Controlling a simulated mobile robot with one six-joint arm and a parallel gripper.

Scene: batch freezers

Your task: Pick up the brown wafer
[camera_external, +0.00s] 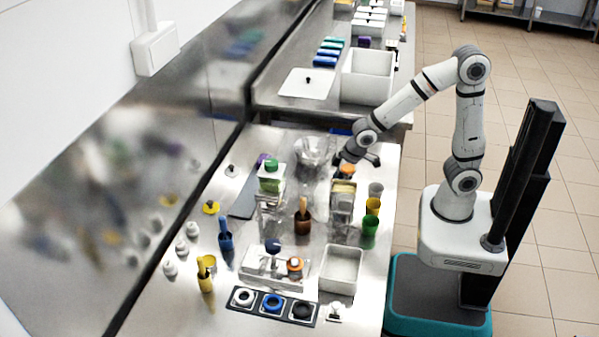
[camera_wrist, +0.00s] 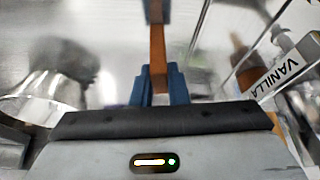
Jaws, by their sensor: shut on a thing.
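The brown wafer (camera_wrist: 158,55) is a narrow upright strip in the wrist view. Its lower end is between the blue fingers of my gripper (camera_wrist: 159,85), which is shut on it. More blue shows around the strip's upper end; I cannot tell whether this is a reflection. In the external view my gripper (camera_external: 347,159) is over the far right part of the near steel table, beside a clear bowl (camera_external: 313,150). I cannot make out the wafer there.
A label reading VANILLA (camera_wrist: 287,70) is at the right in the wrist view. Coloured cups (camera_external: 370,224) line the table's right side. A white bin (camera_external: 341,270) stands nearer the camera.

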